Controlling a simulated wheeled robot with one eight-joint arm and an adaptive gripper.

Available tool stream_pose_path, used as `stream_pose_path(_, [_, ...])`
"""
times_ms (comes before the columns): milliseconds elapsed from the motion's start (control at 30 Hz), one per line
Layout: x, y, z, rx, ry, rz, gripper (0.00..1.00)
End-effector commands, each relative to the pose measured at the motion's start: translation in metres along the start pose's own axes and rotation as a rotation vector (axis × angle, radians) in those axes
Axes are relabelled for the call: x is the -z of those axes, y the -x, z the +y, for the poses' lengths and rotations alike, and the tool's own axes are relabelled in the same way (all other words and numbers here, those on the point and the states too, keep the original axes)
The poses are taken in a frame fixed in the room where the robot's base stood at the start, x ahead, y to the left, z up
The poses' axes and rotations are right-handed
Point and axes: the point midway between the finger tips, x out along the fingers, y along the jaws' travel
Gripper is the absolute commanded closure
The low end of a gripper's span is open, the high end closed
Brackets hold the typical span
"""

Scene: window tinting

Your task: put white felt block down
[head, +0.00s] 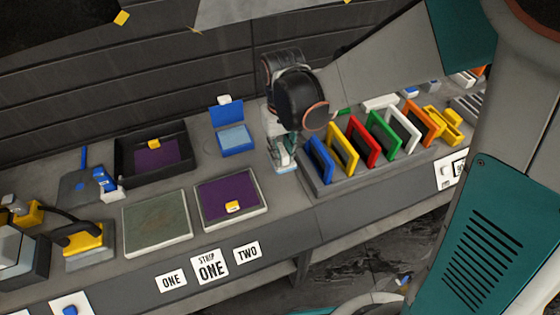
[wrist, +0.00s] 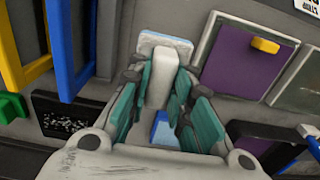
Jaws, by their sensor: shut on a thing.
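My gripper (head: 283,145) points down over the bench, just left of the rack of coloured frames. It is shut on the white felt block (wrist: 160,75), whose pale grip sits between the two teal fingers (wrist: 160,95) in the wrist view. The block's wider part, white with light-blue edges, extends past the fingertips. In the head view the block (head: 285,169) is partly hidden by the fingers. It is at or just above the bench top; I cannot tell whether it touches.
A rack of coloured frames (head: 320,160) stands close to the right. A purple sheet on a tray (head: 255,208) lies to the left, beside a greenish panel (head: 157,222). An open blue box (head: 232,138) stands behind left. Bare bench shows between the purple tray and rack.

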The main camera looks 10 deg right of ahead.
Motion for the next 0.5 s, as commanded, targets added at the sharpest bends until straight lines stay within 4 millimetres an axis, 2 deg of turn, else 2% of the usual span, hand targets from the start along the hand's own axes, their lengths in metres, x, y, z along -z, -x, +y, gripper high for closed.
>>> stream_pose_path(33, [0.0,-0.017,0.0,0.0,0.0,0.0,1.0])
stream_pose_path(200, [0.0,-0.046,0.0,0.0,0.0,0.0,1.0])
stream_pose_path(500, [0.0,-0.061,0.0,0.0,0.0,0.0,1.0])
